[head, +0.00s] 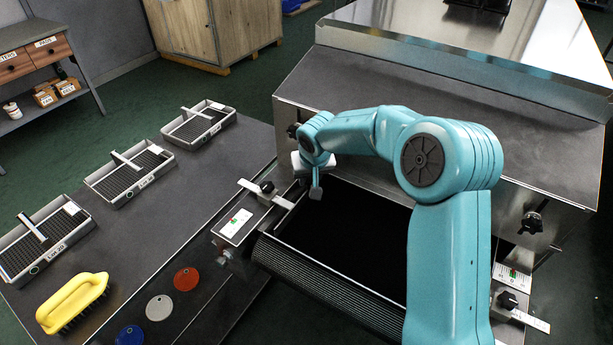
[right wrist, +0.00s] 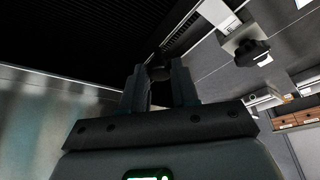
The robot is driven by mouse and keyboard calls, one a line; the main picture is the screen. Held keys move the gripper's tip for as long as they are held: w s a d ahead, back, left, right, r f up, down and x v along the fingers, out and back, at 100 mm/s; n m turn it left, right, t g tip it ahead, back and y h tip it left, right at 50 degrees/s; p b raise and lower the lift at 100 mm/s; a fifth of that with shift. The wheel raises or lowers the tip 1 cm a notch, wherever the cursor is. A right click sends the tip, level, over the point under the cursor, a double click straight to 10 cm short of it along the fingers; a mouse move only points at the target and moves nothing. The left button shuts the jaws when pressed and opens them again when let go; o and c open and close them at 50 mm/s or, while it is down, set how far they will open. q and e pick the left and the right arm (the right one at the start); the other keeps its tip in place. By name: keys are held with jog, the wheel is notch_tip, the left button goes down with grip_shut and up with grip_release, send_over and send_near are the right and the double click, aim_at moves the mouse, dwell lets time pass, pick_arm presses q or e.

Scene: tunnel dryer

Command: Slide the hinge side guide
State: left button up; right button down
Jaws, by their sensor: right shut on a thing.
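My right gripper (head: 316,191) is at the end of the teal arm, over the left edge of the dark conveyor belt (head: 350,225). In the right wrist view, its two fingers (right wrist: 158,88) are closed around a small dark piece (right wrist: 158,72), which looks like part of the left side guide; the fingers hide most of it. The left guide's pale bar (head: 282,202) and black clamp knob (head: 266,187) stand just left of the gripper, beside a scale plate (head: 236,224). The knob also shows in the right wrist view (right wrist: 250,50). My left gripper is not in view.
A second guide mount with a black knob (head: 508,299) is at the lower right. The steel dryer housing (head: 460,110) rises behind the belt. The left table carries several trays (head: 130,173), a yellow brush (head: 72,302) and coloured discs (head: 186,279).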

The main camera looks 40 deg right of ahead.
jog(key=c, duration=1.1)
grip_release()
jog(key=shift+w+r, duration=0.1)
jog(key=shift+c, duration=0.2)
jog(key=v, duration=1.6)
jog(key=shift+s+r, duration=0.15)
jog(key=shift+s, duration=0.1)
jog(key=shift+a, duration=0.1)
